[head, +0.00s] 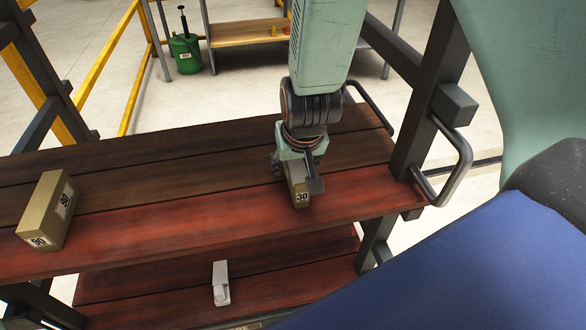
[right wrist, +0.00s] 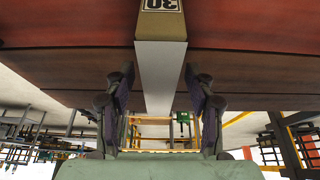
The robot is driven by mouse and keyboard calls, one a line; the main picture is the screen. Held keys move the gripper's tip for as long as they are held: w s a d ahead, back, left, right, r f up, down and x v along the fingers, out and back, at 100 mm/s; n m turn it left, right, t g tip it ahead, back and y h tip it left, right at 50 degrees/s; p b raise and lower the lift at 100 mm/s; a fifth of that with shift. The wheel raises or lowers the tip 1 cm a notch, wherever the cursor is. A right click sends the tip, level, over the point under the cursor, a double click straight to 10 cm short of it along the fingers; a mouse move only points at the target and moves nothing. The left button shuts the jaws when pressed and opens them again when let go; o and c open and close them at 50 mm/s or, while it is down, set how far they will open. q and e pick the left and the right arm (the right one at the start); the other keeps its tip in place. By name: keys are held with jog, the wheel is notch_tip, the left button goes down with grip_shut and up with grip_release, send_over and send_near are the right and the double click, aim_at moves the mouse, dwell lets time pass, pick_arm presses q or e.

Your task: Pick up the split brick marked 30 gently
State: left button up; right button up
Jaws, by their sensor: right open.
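The split brick marked 30 (head: 301,198) is a narrow tan block on the upper plank shelf, with its black-and-white 30 label facing me. In the right wrist view the brick (right wrist: 161,28) runs lengthwise between the fingers, with a pale grey side showing. My right gripper (head: 299,180) is at the brick from behind and above. Its fingers (right wrist: 160,84) are open, one on each side of the brick, with a visible gap on both sides. The brick's rear part is hidden by the gripper in the head view. My left gripper is not in view.
A larger tan brick marked 90 (head: 47,212) stands at the left of the red-brown plank shelf (head: 170,222). A small white object (head: 220,283) is on the lower shelf. A dark post with a grey handle (head: 462,160) rises at the right. The planks between the bricks are clear.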

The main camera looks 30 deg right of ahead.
jog(key=shift+x, duration=1.1)
jog(key=shift+w+d+f, duration=0.25)
jog(key=shift+s+a+r, duration=0.1)
jog(key=shift+s, duration=0.05)
jog(key=shift+c, duration=0.3)
jog(key=shift+a, duration=0.2)
jog(key=shift+c, duration=1.4)
jog(key=shift+d, duration=0.2)
jog(key=c, duration=0.5)
jog(key=shift+c, duration=1.3)
jog(key=shift+a, duration=0.1)
grip_shut()
